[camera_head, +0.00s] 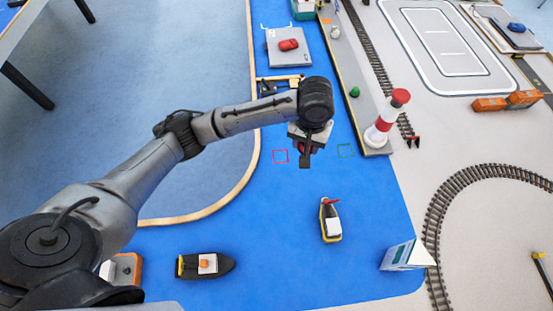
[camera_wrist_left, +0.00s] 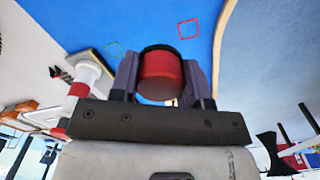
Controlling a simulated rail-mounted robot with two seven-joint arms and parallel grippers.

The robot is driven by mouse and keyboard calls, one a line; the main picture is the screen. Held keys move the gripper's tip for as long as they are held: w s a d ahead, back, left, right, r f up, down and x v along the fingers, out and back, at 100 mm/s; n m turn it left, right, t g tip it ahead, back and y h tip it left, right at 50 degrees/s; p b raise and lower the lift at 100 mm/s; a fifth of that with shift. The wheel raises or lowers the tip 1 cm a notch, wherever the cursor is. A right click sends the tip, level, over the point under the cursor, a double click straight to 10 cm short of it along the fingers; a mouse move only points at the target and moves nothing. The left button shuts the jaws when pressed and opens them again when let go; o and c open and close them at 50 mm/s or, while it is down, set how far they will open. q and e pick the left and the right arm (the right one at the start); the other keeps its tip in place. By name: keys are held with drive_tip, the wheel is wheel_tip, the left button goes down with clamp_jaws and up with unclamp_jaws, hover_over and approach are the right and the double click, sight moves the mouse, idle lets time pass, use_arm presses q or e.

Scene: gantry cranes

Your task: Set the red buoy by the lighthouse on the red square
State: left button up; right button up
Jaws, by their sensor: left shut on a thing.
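My left gripper (camera_head: 306,158) is shut on the red buoy (camera_wrist_left: 160,76), which shows as a red cylinder between the two fingers in the left wrist view. In the head view the wrist and fingers mostly hide the buoy. The gripper appears to be above the blue water mat, right of the red square outline (camera_head: 280,156). The red square (camera_wrist_left: 188,29) is empty and lies beyond the buoy in the wrist view. The red and white lighthouse (camera_head: 386,117) stands on the quay to the right. My right gripper is in neither view.
A green square outline (camera_head: 345,150) lies near the quay (camera_head: 345,60), and a green buoy (camera_head: 355,92) stands on it. A yellow and black boat (camera_head: 331,222) and a dark boat (camera_head: 207,266) sit nearer. A grey barge (camera_head: 275,55) carries a red car.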

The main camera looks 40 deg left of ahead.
use_arm(q)
drive_tip(key=s+a+f+n+b, duration=0.1)
drive_tip(key=s+a+f+n, duration=0.15)
drive_tip(key=f, duration=0.55)
drive_tip(key=s+a+f+n+b, duration=0.1)
drive_tip(key=a+f+n, duration=0.25)
drive_tip(key=f, duration=0.45)
drive_tip(key=b, duration=0.4)
hover_over(280, 156)
wheel_tip(280, 156, down, 7)
drive_tip(key=shift+d, duration=0.1)
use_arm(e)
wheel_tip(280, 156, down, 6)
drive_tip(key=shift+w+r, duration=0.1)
use_arm(q)
drive_tip(key=shift+f+b, duration=0.4)
drive_tip(key=shift+f, duration=1.55)
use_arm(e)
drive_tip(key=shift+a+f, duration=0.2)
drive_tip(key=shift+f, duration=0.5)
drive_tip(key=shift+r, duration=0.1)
use_arm(q)
drive_tip(key=shift+f, duration=0.2)
drive_tip(key=o, duration=0.9)
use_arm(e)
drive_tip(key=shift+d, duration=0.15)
use_arm(q)
drive_tip(key=shift+r, duration=0.1)
